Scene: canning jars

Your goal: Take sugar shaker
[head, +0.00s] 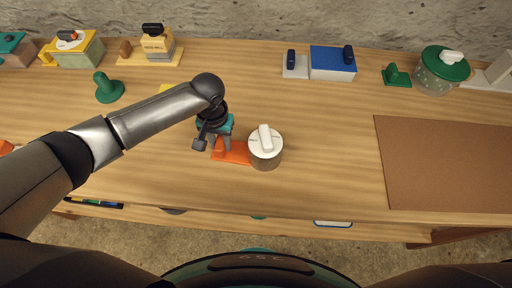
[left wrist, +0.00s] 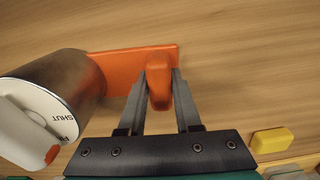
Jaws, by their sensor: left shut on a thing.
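A metal canister with a white dial lid (head: 265,143), likely the sugar shaker, stands upright on the table in the head view. It also shows at the left of the left wrist view (left wrist: 75,85), with "SHUT" on its lid. An orange plate (head: 238,156) extends from its side; an upright orange grip (left wrist: 158,80) rises from that plate (left wrist: 115,62). My left gripper (head: 221,149) is shut on the orange grip, with a finger on each side in the left wrist view (left wrist: 157,95). My right gripper is not in view.
A yellow block (left wrist: 272,140) lies near the left gripper. A green knob piece (head: 108,88) stands left, beyond my forearm. Boxes and a green-lidded jar (head: 438,78) line the back. A brown mat (head: 445,165) lies right. The table between canister and mat is clear.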

